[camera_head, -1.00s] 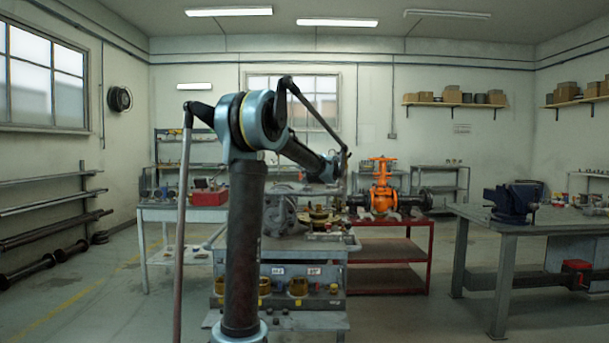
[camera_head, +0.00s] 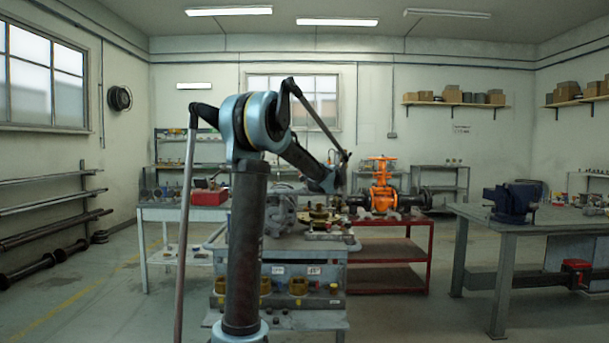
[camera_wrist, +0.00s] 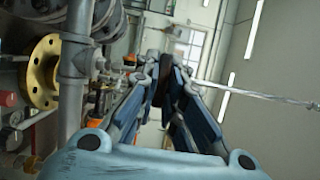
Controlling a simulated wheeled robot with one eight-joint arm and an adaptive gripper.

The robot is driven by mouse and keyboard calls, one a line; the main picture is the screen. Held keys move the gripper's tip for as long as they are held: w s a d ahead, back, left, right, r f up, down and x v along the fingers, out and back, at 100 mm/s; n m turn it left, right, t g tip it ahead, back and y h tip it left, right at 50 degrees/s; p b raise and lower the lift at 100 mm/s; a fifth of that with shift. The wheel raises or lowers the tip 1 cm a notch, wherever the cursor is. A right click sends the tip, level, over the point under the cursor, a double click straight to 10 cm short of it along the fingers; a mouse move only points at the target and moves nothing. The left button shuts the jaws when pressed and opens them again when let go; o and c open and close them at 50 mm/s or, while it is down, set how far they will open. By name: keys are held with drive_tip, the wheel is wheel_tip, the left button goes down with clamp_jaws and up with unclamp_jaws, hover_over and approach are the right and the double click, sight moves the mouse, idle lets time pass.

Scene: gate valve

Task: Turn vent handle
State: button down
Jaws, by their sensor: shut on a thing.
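In the wrist view my gripper (camera_wrist: 164,84) has its two blue-grey fingers closed together around a small dark piece (camera_wrist: 161,92) between the tips. Whether this piece is the vent handle I cannot tell, as the fingers cover most of it. In the head view the end of my arm reaches over the back right of the middle cart; the fingertips are too small to make out there. The orange gate valve (camera_head: 381,187) stands upright to the right of my arm's end, apart from it in the picture.
A grey pipe (camera_wrist: 76,62) and a brass flange (camera_wrist: 42,72) are close on the left in the wrist view. The cart (camera_head: 300,250) carries metal parts. A red-framed table (camera_head: 390,246) holds the orange valve. A workbench with a blue vise (camera_head: 512,203) stands at right.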

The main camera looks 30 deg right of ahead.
drive_tip(key=shift+a+f, duration=0.15)
drive_tip(key=c, duration=1.7)
unclamp_jaws()
drive_tip(key=shift+s, duration=0.1)
drive_tip(key=s+a, duration=0.1)
drive_tip(key=s, duration=1)
drive_tip(key=shift+s+a, duration=0.3)
drive_tip(key=shift+a, duration=0.1)
